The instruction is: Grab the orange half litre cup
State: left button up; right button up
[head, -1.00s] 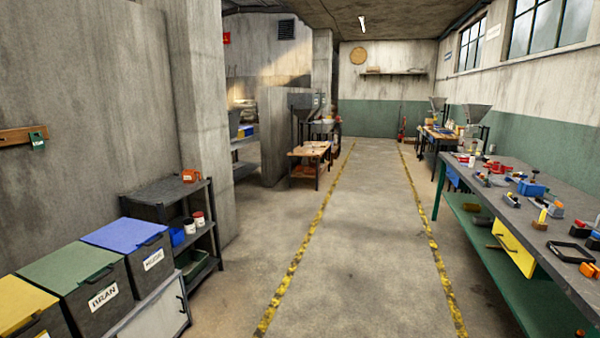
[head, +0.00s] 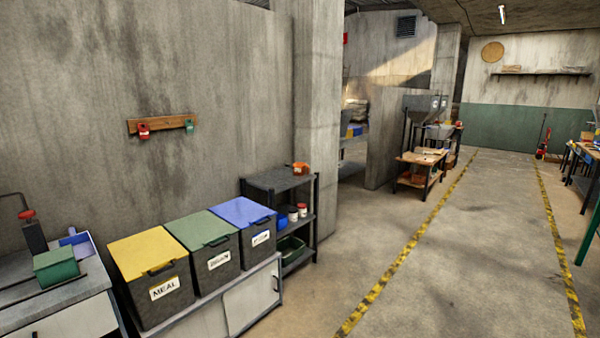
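A small orange cup (head: 300,169) with a handle stands on the top shelf of a dark shelf rack (head: 281,181) against the left wall, by the concrete pillar. It is some way off from me. No marking of its size is readable at this distance. Neither of my grippers shows in the head view.
Bins with yellow, green and blue lids (head: 149,252) stand on a low cabinet (head: 250,299) left of the rack. A bench (head: 60,317) with a green box is at far left. Red and green items hang on a wooden wall rail (head: 162,123). The floor (head: 420,270) between the yellow lines is clear.

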aim_at(299, 168)
jog(key=i+u, duration=0.15)
jog(key=u, duration=0.2)
jog(key=i+l+u, duration=0.1)
jog(key=u, duration=0.3)
jog(key=i+l+u, duration=0.15)
jog(key=i+l, duration=0.25)
jog(key=i+l+u, duration=0.1)
jog(key=i+l, duration=0.3)
jog(key=i+l+u, duration=0.15)
jog(key=i+l, duration=0.35)
jog(key=i+l+u, duration=0.15)
jog(key=i+l, duration=0.3)
jog(key=i+l+u, duration=0.1)
jog(key=i+l, duration=0.3)
jog(key=l, duration=0.2)
